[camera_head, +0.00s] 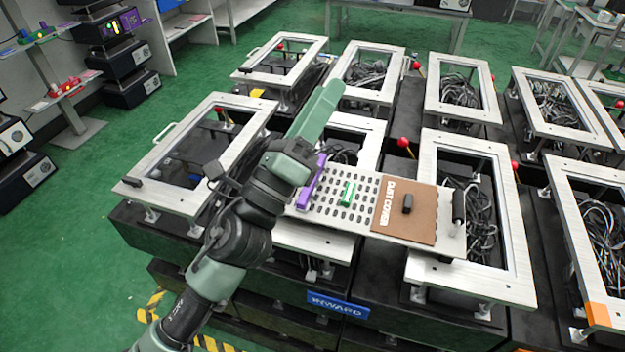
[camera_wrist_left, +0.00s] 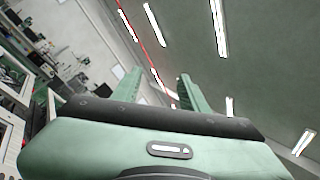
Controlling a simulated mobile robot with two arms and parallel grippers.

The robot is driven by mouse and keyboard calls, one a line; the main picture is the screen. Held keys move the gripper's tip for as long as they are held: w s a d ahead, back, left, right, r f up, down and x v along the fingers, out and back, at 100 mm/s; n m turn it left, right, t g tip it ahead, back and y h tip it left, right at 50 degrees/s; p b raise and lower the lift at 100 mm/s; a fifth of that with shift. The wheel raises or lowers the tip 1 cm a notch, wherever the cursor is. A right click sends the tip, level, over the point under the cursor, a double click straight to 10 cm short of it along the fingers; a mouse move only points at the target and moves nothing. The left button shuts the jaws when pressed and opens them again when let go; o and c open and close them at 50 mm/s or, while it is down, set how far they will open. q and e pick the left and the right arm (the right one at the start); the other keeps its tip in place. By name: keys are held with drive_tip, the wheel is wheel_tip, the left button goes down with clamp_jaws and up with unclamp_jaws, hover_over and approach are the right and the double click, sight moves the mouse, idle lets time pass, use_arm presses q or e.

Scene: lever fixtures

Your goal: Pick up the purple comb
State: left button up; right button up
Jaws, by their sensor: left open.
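A purple comb (camera_head: 312,182) lies at the left end of a perforated metal plate (camera_head: 328,216) in the head view. My left arm passes just left of the comb and may hide part of it. My left gripper (camera_head: 328,92) is raised up and beyond the comb, apart from it. In the left wrist view its two green fingers (camera_wrist_left: 159,80) stand apart with nothing between them, against the ceiling. The comb does not show in the left wrist view. My right gripper is not in view.
A green block (camera_head: 348,193) sits on the plate right of the comb, then a brown cover (camera_head: 405,222) with a black knob (camera_head: 408,204). Framed fixtures (camera_head: 480,285) with cables and red-knobbed levers (camera_head: 403,142) surround it. A blue sign (camera_head: 338,304) is in front.

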use_arm(q)
drive_tip(key=s+d+m+g+h, duration=0.4)
drive_tip(key=d+m+g, duration=0.35)
drive_tip(key=m, duration=0.45)
drive_tip(key=s+d+m+g+h, duration=0.3)
drive_tip(key=d+m+g, duration=0.3)
drive_tip(key=m+g, duration=0.45)
drive_tip(key=m+t+y, duration=0.3)
drive_tip(key=m+y, duration=1.6)
drive_tip(key=y, duration=0.1)
hover_over(310, 189)
wheel_tip(310, 189, down, 17)
drive_tip(key=shift+f, duration=0.2)
drive_tip(key=shift+w+a+f+y, duration=0.1)
drive_tip(key=shift+w+a+y, duration=0.05)
drive_tip(key=shift+a+y, duration=0.2)
drive_tip(key=p+x, duration=0.3)
drive_tip(key=x, duration=0.3)
drive_tip(key=shift+w+d+f+p, duration=0.1)
drive_tip(key=shift+w+d+p, duration=0.15)
drive_tip(key=shift+p, duration=0.1)
drive_tip(key=shift+w+f, duration=0.15)
drive_tip(key=shift+f, duration=0.3)
clamp_jaws()
